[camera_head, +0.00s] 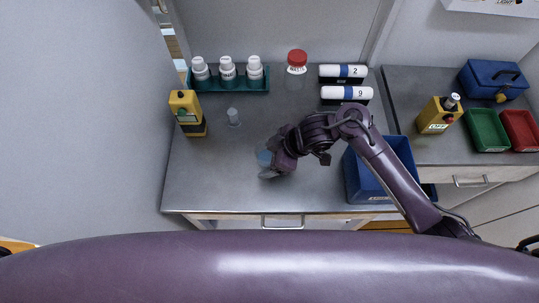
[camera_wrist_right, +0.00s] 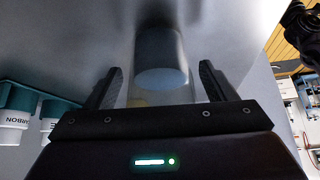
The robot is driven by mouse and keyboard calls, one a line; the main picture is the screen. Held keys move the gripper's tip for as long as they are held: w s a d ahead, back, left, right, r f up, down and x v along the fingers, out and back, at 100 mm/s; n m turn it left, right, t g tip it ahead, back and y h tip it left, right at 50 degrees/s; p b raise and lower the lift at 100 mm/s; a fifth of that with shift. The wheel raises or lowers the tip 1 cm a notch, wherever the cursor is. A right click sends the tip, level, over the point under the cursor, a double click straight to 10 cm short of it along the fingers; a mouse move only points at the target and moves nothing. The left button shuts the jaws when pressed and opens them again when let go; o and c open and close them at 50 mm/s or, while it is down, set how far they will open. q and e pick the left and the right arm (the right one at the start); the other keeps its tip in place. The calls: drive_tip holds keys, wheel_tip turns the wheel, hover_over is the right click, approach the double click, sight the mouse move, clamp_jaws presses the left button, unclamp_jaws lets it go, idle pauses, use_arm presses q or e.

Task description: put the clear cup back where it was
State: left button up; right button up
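The clear cup, bluish and see-through, stands on the grey bench (camera_head: 215,185) in the head view (camera_head: 263,156), partly covered by my right gripper (camera_head: 267,168). In the right wrist view the cup (camera_wrist_right: 160,60) shows between and beyond the fingertips of that gripper (camera_wrist_right: 160,85). The fingers are spread, with a gap on each side of the cup, so the gripper looks open and not touching it. My left gripper is not in view.
A small clear piece (camera_head: 234,117) stands behind, near a yellow device (camera_head: 187,112). A green rack (camera_head: 233,84) of white bottles, a red-capped jar (camera_head: 296,70) and two labelled cylinders (camera_head: 346,94) line the back. A blue bin (camera_head: 400,150) is right. The front left bench is clear.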

drive_tip(key=shift+r, duration=0.25)
drive_tip(key=p+v, duration=0.1)
drive_tip(key=v, duration=1.1)
drive_tip(key=shift+p, duration=0.3)
drive_tip(key=shift+f, duration=0.1)
